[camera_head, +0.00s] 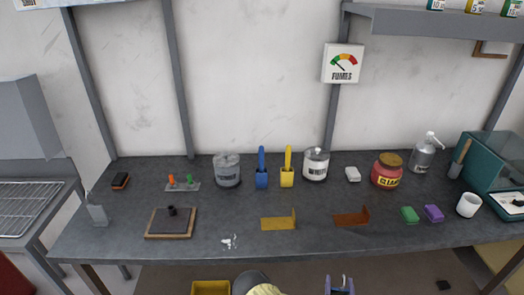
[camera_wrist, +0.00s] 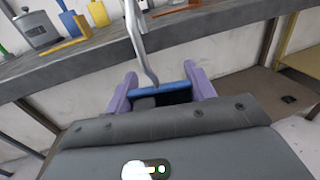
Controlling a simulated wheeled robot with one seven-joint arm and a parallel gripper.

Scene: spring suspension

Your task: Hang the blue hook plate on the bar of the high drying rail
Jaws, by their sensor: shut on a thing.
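My gripper (camera_wrist: 162,88) shows in the wrist view with two purple fingers. It is shut on the blue hook plate (camera_wrist: 174,93), whose blue edge spans between the fingers. A grey curved metal hook (camera_wrist: 138,42) rises from the plate toward the top of the view. In the head view only the tip of my gripper (camera_head: 340,286) shows at the bottom edge, in front of the workbench, and the plate is hard to make out there. I cannot make out the high drying rail or its bar in either view.
The dark workbench (camera_head: 330,244) holds a blue scoop (camera_head: 262,172), a yellow scoop (camera_head: 287,172), a red jar (camera_head: 387,174), two grey-lidded tins and small plates. A grey shelf (camera_head: 440,22) hangs at upper right. A yellow box (camera_head: 210,287) is below the bench. A wire rack (camera_head: 28,208) stands left.

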